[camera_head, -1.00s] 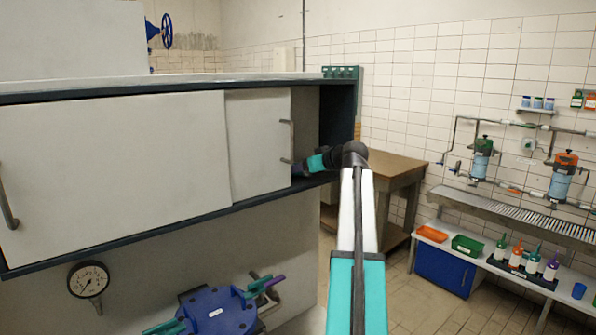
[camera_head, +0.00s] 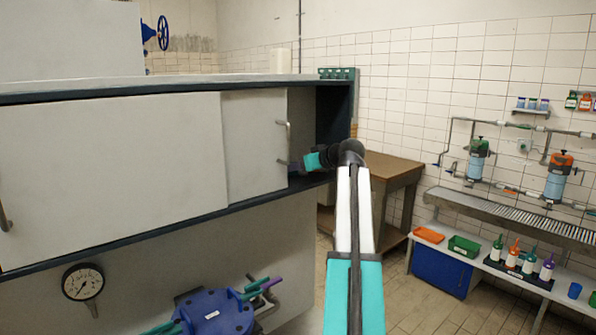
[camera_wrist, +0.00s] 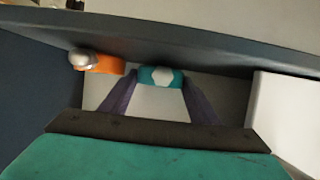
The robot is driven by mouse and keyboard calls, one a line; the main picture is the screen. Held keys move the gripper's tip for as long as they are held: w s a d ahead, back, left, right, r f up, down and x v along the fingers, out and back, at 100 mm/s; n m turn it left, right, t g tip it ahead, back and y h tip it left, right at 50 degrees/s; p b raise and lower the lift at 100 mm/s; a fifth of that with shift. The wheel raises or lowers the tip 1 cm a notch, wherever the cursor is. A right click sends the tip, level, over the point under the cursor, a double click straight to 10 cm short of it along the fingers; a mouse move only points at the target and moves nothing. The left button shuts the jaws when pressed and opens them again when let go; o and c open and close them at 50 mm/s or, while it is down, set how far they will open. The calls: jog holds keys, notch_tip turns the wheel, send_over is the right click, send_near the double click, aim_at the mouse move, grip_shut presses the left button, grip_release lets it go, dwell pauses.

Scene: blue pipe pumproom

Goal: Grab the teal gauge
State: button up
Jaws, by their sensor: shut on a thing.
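The teal gauge (camera_wrist: 148,76) shows in the wrist view as a teal body with a pale, many-sided face. It sits between the tips of my gripper (camera_wrist: 160,83), whose two dark fingers are shut on it. It is inside the cabinet compartment, close under a dark edge. In the head view my gripper (camera_head: 296,166) reaches into the open right end of the cabinet, and the gauge is hidden there behind the sliding door.
An orange thing with a grey rounded end (camera_wrist: 100,63) lies just left of the gauge. A white panel (camera_wrist: 285,110) stands to the right. The cabinet's sliding door (camera_head: 255,145) with its handle is close beside my wrist. A wooden table (camera_head: 395,166) stands behind.

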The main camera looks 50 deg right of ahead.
jog(key=shift+r+b, duration=0.6)
jog(key=shift+r, duration=0.85)
jog(key=s+a+r+b, duration=0.1)
jog(key=s+b, duration=0.3)
jog(key=s, duration=1.2)
jog(key=shift+a+r, duration=0.2)
jog(key=shift+a, duration=0.55)
